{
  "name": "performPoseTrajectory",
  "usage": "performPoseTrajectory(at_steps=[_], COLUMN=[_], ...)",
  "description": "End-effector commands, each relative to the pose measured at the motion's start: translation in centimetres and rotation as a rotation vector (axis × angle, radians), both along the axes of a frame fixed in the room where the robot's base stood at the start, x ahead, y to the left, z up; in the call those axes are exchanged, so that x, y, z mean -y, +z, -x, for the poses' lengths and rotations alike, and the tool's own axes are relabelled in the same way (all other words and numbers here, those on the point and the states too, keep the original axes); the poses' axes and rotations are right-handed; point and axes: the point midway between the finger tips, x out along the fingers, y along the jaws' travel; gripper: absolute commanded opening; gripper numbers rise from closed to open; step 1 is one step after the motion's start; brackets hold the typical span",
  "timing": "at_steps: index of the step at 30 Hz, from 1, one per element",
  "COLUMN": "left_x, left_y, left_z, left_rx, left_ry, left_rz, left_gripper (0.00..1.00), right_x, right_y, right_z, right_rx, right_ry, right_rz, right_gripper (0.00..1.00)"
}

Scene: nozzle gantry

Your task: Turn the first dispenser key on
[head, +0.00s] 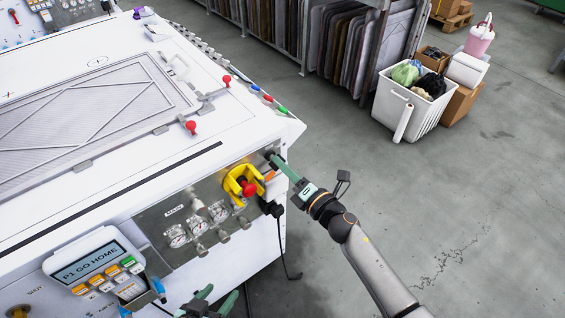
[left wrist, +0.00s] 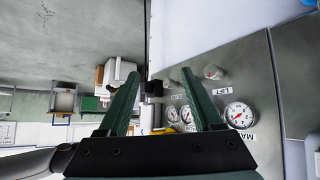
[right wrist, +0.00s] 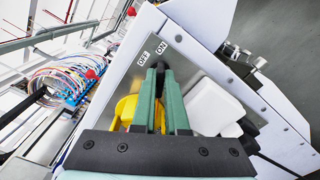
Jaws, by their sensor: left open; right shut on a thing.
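My right gripper (head: 275,160) reaches the corner of the machine's grey front panel (head: 150,226) and is shut on a small dark key at its fingertips. My left gripper (head: 211,302) is open and empty at the bottom of the head view. In the left wrist view its fingers (left wrist: 158,76) are spread before the gauges.
A yellow guard (head: 236,184) with a red knob (head: 249,188) sits beside the right gripper. Several gauges (head: 178,236) and knobs line the panel. A pendant reading "P1 GO HOME" (head: 88,262) is at lower left. A white bin (head: 392,112) stands on the open floor.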

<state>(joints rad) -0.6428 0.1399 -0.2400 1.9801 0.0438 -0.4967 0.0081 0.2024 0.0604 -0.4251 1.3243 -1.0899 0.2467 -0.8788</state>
Motion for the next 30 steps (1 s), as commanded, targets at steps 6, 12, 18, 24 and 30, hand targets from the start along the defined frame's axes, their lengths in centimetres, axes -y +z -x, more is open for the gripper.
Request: performPoseTrajectory(at_steps=[6, 12, 18, 24, 30], left_x=[-0.38, -0.89, -1.04, -1.06, -1.05], left_y=[0.73, 1.00, 1.01, 0.93, 0.94], left_z=[-0.06, -0.14, -0.04, 0.12, 0.22], left_rx=[0.009, 0.010, 0.008, 0.007, 0.006], left_ry=[0.009, 0.017, 0.020, 0.021, 0.022], left_rz=[-0.002, -0.009, -0.011, -0.011, -0.011], left_gripper=[0.66, 0.66, 0.66, 0.66, 0.66], right_x=[0.09, 0.09, 0.09, 0.08, 0.07], right_y=[-0.04, -0.08, -0.16, -0.18, -0.23], right_z=[-0.01, -0.03, -0.03, -0.03, -0.03], right_rx=[-0.119, -0.208, -0.270, -0.306, -0.319], right_ry=[-0.001, -0.001, -0.001, -0.001, -0.001], right_rz=[-0.158, -0.283, -0.371, -0.419, -0.438], right_gripper=[0.00, 0.00, 0.00, 0.00, 0.00])
